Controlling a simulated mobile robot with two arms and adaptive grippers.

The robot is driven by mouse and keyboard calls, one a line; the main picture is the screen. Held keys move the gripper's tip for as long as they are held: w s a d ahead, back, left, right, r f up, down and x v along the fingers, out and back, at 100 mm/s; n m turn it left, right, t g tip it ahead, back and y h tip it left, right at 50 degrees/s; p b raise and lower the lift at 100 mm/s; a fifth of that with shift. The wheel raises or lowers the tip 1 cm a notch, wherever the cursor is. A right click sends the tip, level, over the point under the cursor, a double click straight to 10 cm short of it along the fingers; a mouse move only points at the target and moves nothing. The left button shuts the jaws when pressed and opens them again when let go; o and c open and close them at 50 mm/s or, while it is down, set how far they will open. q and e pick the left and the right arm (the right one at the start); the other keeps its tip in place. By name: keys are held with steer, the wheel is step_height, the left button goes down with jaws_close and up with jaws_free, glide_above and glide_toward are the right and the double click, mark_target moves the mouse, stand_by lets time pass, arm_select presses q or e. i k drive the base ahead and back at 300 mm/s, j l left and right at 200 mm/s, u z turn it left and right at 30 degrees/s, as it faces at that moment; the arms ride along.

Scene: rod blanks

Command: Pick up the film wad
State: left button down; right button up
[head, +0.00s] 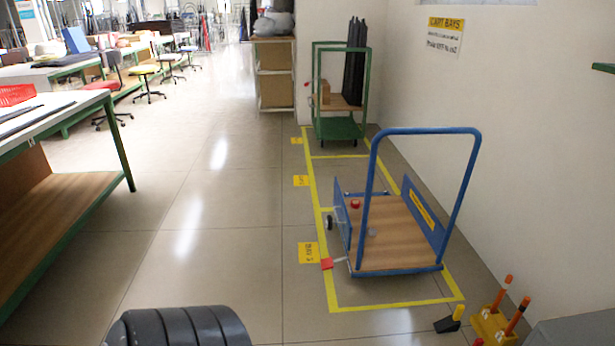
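A blue platform cart (400,258) with a wooden deck stands in the nearest yellow-taped bay, its tall blue handle upright. A small greyish lump (371,232) lies on the deck near its left side. It may be the film wad, but it is too small to tell. A small red object (355,204) is further back on the same deck. Neither of my grippers is in the head view.
A green cart (340,128) with dark upright pieces and a box stands in a bay behind. A workbench (60,107) is at left. Yellow and orange posts (493,322) stand at lower right by the wall. The floor (225,215) between bench and bays is clear.

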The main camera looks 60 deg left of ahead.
mark_target(372, 232)
steer(key=u, duration=1.45)
steer(key=i+z, duration=0.15)
steer(key=i+l, duration=0.05)
